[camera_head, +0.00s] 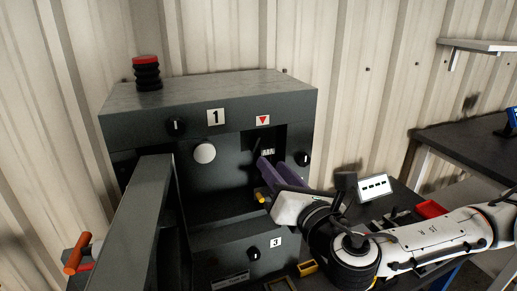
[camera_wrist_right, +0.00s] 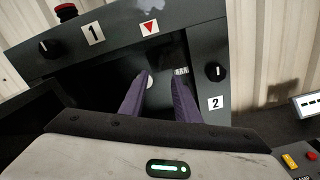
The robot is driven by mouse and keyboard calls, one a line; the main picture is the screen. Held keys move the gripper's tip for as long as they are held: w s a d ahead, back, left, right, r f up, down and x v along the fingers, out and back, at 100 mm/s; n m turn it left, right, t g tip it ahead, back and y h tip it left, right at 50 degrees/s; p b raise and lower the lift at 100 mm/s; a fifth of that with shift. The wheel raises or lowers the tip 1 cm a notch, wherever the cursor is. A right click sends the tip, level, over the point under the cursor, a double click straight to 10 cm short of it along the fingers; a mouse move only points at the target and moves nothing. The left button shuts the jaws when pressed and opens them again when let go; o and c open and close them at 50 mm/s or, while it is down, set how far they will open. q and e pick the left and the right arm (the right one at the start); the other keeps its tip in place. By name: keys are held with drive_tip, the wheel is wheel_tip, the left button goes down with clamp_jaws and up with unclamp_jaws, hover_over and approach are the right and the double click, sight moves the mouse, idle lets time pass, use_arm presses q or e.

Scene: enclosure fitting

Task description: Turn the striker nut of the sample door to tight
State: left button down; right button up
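My right gripper (camera_head: 268,166) reaches into the dark opening of the grey enclosure (camera_head: 150,98). Its two purple fingers also show in the right wrist view (camera_wrist_right: 158,82), apart with a gap between them. A pale round piece (camera_wrist_right: 149,82) shows beside the left finger's tip there, partly hidden; I cannot tell whether it is the striker nut. A small display with digits (camera_head: 268,152) is behind the fingertips. A white round knob (camera_head: 205,152) is left of them on the back wall. A grey panel (camera_head: 146,220), perhaps the open door, stands at the left front. My left gripper is not in view.
A red-and-black stack light (camera_head: 147,73) stands on top of the enclosure. Black knobs flank the opening, one at the right (camera_head: 303,159) and one below (camera_head: 254,254). A yellow-tipped part (camera_head: 262,195) is under my fingers. A bench (camera_head: 470,145) stands at the right.

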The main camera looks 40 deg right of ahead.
sight(257, 145)
drive_tip(key=p+x, duration=0.2)
drive_tip(key=x, duration=0.7)
drive_tip(key=shift+d+r, duration=0.2)
drive_tip(key=shift+w+d+f, duration=0.1)
drive_tip(key=shift+w, duration=0.55)
clamp_jaws()
